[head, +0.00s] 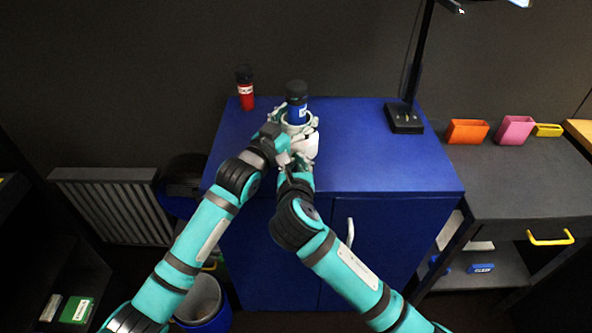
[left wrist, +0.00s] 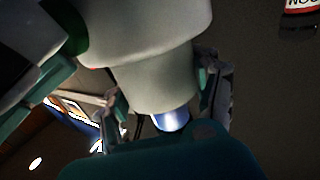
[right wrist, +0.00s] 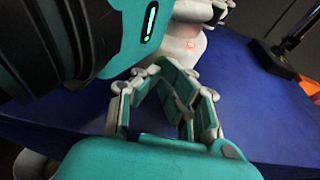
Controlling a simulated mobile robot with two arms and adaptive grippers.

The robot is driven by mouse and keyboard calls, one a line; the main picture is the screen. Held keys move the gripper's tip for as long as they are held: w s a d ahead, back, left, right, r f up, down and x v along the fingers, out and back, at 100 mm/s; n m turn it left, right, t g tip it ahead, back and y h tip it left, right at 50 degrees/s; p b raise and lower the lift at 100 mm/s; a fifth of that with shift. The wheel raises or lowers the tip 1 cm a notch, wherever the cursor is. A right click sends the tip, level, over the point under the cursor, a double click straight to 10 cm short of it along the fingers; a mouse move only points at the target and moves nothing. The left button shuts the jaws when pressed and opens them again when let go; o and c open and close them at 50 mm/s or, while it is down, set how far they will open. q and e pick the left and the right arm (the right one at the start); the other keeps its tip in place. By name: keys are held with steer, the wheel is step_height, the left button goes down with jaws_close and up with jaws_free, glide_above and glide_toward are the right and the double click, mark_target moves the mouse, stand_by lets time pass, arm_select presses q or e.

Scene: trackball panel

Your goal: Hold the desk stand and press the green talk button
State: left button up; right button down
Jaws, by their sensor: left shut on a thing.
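The desk stand is a pale white body (head: 311,146) on the blue cabinet top, partly hidden by my grippers. My left gripper (head: 292,130) is shut on it. In the left wrist view, its fingers lie on both sides of a pale grey tapered part (left wrist: 152,75) of the stand. A dark green patch shows at that part's upper left; I cannot tell whether it is the talk button. My right gripper (head: 293,163) is just in front of the stand. In the right wrist view (right wrist: 168,78), its fingers come together, empty, below the white body (right wrist: 184,40), which shows a small red light.
A blue bottle with a black cap (head: 297,105) stands by the left gripper. A red bottle (head: 246,92) is at the back left of the cabinet (head: 370,170). A black lamp base (head: 404,118) is at the back right.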

arm_select(q)
steer(key=shift+s+d+f, duration=0.2)
steer(key=shift+d+f, duration=0.1)
arm_select(e)
steer(key=shift+r, duration=0.15)
arm_select(q)
steer(key=shift+a, duration=0.1)
arm_select(e)
steer(key=v, duration=1.2)
steer(key=shift+f, duration=0.2)
arm_select(q)
steer(key=shift+w, duration=0.1)
steer(key=shift+c, duration=0.2)
arm_select(e)
steer(key=shift+s, duration=0.1)
arm_select(q)
steer(key=o, duration=1.2)
steer(key=shift+a, duration=0.1)
steer(key=shift+c, duration=0.2)
steer(key=shift+r, duration=0.15)
steer(key=v, duration=1.2)
